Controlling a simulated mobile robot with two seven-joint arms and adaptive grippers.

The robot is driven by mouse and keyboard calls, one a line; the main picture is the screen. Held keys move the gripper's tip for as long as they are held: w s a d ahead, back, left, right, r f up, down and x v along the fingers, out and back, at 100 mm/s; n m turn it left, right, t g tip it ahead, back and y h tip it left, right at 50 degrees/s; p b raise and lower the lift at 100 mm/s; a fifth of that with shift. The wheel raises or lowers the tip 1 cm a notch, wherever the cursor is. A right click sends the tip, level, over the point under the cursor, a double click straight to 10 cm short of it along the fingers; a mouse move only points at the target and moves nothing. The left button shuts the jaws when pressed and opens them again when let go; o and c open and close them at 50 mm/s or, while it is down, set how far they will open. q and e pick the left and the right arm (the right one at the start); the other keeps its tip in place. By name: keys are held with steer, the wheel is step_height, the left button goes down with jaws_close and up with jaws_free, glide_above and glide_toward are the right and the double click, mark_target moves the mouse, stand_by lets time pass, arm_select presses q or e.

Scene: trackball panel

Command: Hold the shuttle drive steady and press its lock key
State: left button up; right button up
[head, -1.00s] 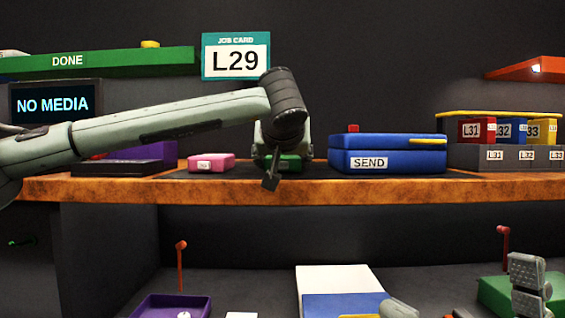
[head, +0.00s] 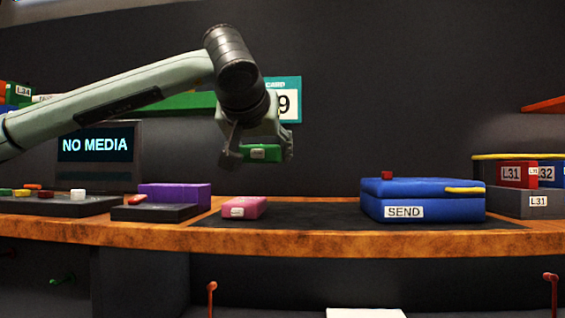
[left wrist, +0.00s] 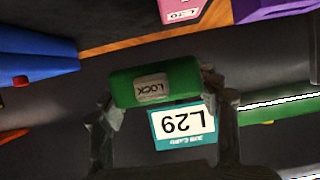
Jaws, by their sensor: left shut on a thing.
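The shuttle drive is a green block (head: 266,153) in the air above the dark mat (head: 310,216). In the left wrist view the green block (left wrist: 186,78) has a pale key marked LOCK (left wrist: 152,87), upside down, on its face. My left gripper (head: 260,154) is shut on the block, one finger at each end, and nothing touches the key. My right gripper is not in view.
A pink box (head: 244,207) lies on the mat below the gripper. A blue SEND case (head: 422,194) stands to the right, with labelled boxes (head: 518,174) beyond it. A NO MEDIA screen (head: 95,145), a purple block (head: 174,195) and control pads stand left. The mat's middle is free.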

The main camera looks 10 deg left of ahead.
mark_target(315, 217)
arm_select(q)
steer(key=shift+s+a+r, duration=0.1)
steer(key=shift+a+r, duration=0.1)
steer(key=shift+d+f, duration=0.1)
steer(key=shift+f, duration=0.05)
steer(key=shift+w+d+f+b, duration=0.35)
steer(key=shift+w+d+f, duration=0.65)
steer(key=shift+d+f, duration=0.7)
steer(key=shift+w+d+f+b, duration=0.35)
steer(key=shift+w+d+f, duration=0.65)
steer(key=shift+d+f, duration=0.65)
steer(key=shift+w+d+f+b, duration=0.35)
steer(key=shift+w+d+f, duration=0.65)
steer(key=shift+d+f, duration=0.7)
steer(key=shift+a, duration=0.15)
steer(key=shift+f, duration=0.35)
steer(key=o, duration=1.1)
